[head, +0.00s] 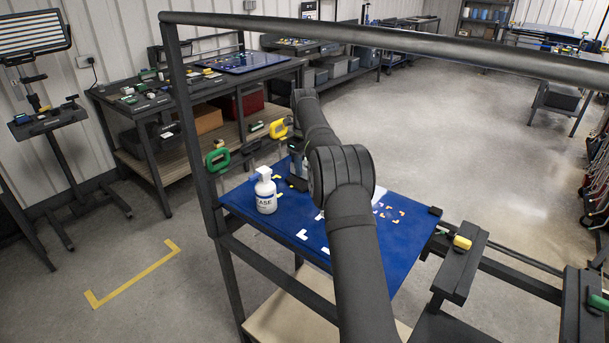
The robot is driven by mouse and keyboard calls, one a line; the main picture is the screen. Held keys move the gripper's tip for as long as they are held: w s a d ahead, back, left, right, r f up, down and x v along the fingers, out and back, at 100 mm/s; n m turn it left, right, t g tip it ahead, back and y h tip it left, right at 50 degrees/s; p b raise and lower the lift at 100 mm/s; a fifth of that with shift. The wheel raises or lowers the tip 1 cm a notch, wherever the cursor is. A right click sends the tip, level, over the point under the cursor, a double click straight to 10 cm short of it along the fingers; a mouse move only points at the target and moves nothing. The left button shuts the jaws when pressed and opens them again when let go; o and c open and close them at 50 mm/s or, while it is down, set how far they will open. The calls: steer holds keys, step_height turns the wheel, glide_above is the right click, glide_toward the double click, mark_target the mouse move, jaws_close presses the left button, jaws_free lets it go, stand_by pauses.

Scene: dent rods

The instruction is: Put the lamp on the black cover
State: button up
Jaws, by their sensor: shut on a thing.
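My gripper (298,180) is low over the left part of the blue mat (262,225), largely hidden behind my own arm. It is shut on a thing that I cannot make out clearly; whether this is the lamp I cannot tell. A large light panel (32,37) on a black stand is at the far left, well away from my gripper. I cannot pick out the black cover with certainty; the middle of the mat is hidden behind my arm.
A white bottle (266,194) stands upright on the mat, left of my gripper. A green-handled clamp (217,160) and a yellow-handled clamp (279,128) are at the frame's far side. White and yellow markings lie on the mat. Its right part is mostly clear.

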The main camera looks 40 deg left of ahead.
mark_target(305, 175)
steer(key=shift+f, duration=1.9)
steer(key=o, duration=1.1)
steer(key=shift+f, duration=0.15)
step_height(305, 175, up, 12)
steer(key=shift+r, duration=0.15)
steer(key=shift+f, duration=4.6)
